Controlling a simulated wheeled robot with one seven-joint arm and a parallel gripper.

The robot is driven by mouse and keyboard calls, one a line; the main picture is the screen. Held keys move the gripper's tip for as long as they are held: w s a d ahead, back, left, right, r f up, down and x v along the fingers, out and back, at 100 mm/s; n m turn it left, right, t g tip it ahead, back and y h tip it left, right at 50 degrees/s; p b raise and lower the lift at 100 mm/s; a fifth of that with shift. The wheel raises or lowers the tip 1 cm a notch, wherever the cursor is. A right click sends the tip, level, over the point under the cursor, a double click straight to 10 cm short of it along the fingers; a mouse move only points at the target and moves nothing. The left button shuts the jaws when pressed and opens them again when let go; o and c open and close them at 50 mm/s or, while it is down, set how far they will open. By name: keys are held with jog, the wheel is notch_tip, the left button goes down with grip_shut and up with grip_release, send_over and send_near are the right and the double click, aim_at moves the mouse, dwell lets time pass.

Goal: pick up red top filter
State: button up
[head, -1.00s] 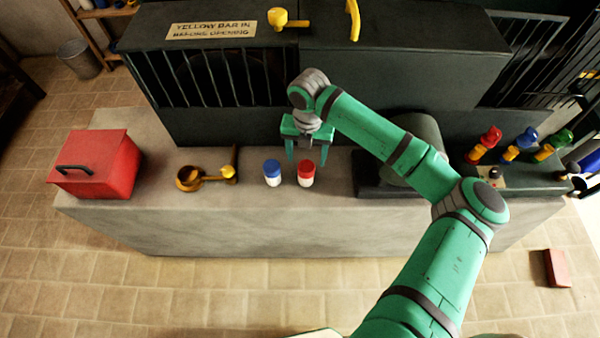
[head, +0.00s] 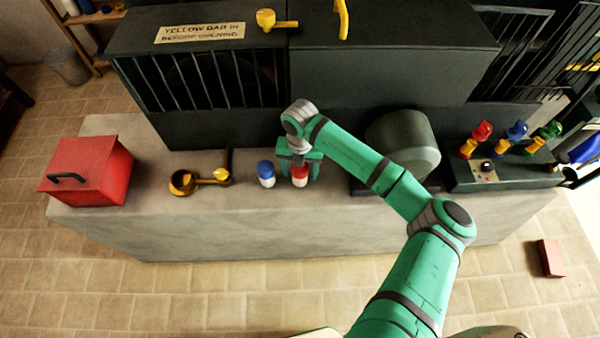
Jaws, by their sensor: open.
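The red top filter (head: 300,177), a small white cylinder with a red cap, stands upright on the grey stone ledge (head: 340,225) in the head view. My gripper (head: 299,171) is directly above and around it, with one finger on each side of the red cap. The jaws are open, and part of the cap is hidden behind the gripper. I cannot tell whether the fingers touch it. A similar filter with a blue cap (head: 266,174) stands upright close by on the left.
A brass strainer-like part with a yellow knob (head: 184,182) and a red box (head: 88,172) lie further left. The dark machine (head: 215,128) rises behind the ledge. A rounded grey-green housing (head: 405,140) and a panel with coloured handles (head: 500,174) stand to the right.

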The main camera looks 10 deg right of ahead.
jog(key=shift+c, duration=0.6)
jog(key=c, duration=1.1)
